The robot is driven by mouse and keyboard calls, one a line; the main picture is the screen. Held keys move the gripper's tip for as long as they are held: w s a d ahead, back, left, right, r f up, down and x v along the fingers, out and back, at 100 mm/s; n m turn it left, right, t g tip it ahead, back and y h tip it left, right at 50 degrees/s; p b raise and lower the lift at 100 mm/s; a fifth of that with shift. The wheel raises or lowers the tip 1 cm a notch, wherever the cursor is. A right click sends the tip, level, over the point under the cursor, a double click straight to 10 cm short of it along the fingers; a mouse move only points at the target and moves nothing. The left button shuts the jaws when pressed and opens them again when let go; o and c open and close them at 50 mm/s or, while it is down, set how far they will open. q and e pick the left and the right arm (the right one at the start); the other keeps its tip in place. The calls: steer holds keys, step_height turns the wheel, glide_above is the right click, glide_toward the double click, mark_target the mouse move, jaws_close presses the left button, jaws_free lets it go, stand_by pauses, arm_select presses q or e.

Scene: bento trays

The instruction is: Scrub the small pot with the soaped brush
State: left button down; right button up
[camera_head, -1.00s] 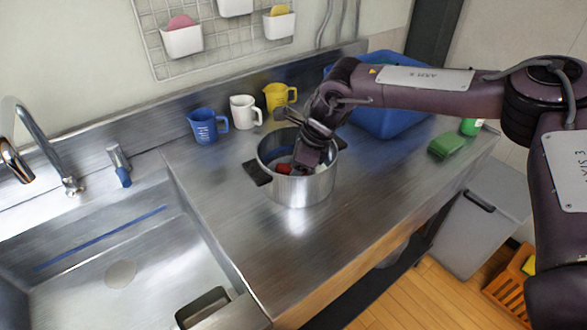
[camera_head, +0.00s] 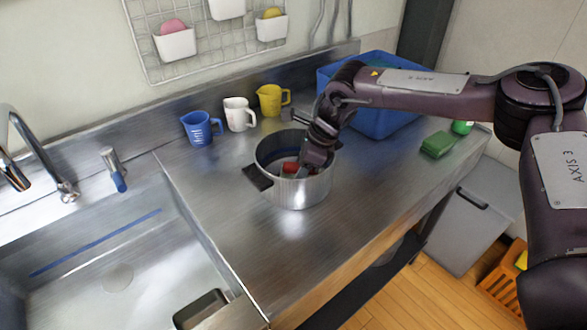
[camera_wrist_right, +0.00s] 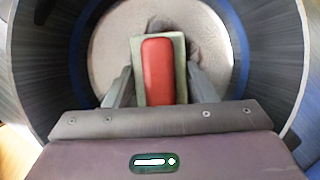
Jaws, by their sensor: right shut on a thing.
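The small pot (camera_head: 300,192) is a steel pot with dark handles, upright on the steel counter. My right gripper (camera_head: 312,163) reaches down into the pot from the right. It is shut on the brush (camera_wrist_right: 158,72), which has a red top and a pale green edge around it. In the right wrist view the brush sits between the two fingers, over the pot's pale bottom (camera_wrist_right: 112,45). The bristles are hidden below the brush, so I cannot tell whether they touch the bottom. The red also shows inside the pot in the head view. My left gripper is not in view.
Blue (camera_head: 200,129), white (camera_head: 238,115) and yellow (camera_head: 271,100) jugs stand behind the pot. A blue bin (camera_head: 385,122) and a green sponge (camera_head: 437,145) are to the right. The sink (camera_head: 95,250) is at the left. The counter in front of the pot is clear.

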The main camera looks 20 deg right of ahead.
mark_target(285, 165)
steer(key=shift+f, duration=0.15)
steer(key=shift+s+a+p, duration=0.25)
steer(key=shift+a+p, duration=0.1)
steer(key=shift+a, duration=0.55)
steer(key=shift+s+a+p, duration=0.25)
steer(key=shift+a+p, duration=0.05)
steer(key=shift+a, duration=0.55)
steer(key=shift+w+a+f+b, duration=0.15)
steer(key=shift+w+b, duration=0.25)
steer(key=shift+w, duration=0.25)
steer(key=shift+w+a, duration=0.2)
steer(key=shift+w, duration=0.4)
steer(key=shift+w+d+p, duration=0.2)
steer(key=shift+w+d, duration=0.05)
steer(key=shift+d, duration=0.65)
steer(key=shift+w+d+p, duration=0.15)
steer(key=shift+w+d, duration=0.1)
steer(key=shift+d, duration=0.6)
steer(key=shift+s+a+p, duration=0.3)
steer(key=shift+a+p, duration=0.15)
steer(key=shift+a, duration=0.25)
steer(key=shift+s+a, duration=0.15)
steer(key=shift+a, duration=0.4)
steer(key=shift+s+a, duration=0.15)
steer(key=shift+a, duration=0.4)
